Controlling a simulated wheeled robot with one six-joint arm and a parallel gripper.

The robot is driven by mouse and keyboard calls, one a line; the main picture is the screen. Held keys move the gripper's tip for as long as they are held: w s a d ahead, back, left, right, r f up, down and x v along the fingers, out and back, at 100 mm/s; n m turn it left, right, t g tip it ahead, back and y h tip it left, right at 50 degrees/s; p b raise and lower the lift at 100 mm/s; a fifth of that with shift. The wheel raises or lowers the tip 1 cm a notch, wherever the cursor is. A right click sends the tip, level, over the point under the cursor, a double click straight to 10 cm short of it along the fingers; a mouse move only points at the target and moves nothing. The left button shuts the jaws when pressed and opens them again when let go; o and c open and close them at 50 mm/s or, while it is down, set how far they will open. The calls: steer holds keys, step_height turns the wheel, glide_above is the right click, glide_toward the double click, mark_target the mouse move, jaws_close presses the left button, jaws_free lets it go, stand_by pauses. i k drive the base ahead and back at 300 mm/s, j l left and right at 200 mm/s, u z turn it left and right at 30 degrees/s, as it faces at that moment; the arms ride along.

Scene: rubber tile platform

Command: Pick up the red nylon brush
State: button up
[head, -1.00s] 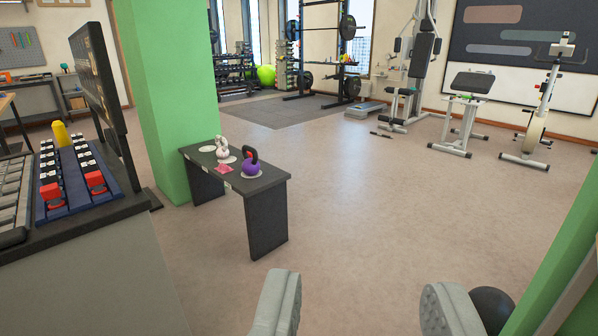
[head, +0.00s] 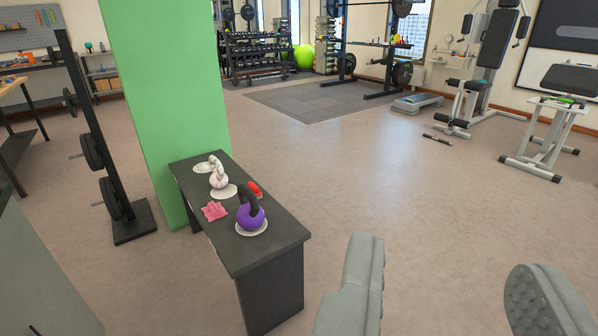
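A small red object (head: 254,189), which looks like the red nylon brush, lies on top of a black bench (head: 283,233) left of centre. The dark handle of a purple kettlebell (head: 250,217) partly covers it, so its full shape and bristles cannot be made out. My gripper (head: 448,264) is in the lower right foreground, its two grey fingers wide apart with nothing visible between them. It is well apart from the bench, to its right in the picture.
A black plate rack (head: 100,180) is at left. Open floor (head: 400,190) lies right of the bench, toward grey rubber tiles (head: 330,98).

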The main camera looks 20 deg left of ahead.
mark_target(254, 188)
steer(key=i+u, duration=0.15)
steer(key=i, duration=0.4)
steer(key=i+l+u, duration=0.15)
steer(key=i, duration=0.4)
steer(key=i+l+u, duration=0.2)
steer(key=i, duration=0.35)
steer(key=i+u, duration=0.5)
steer(key=i, duration=0.25)
steer(key=l, duration=0.05)
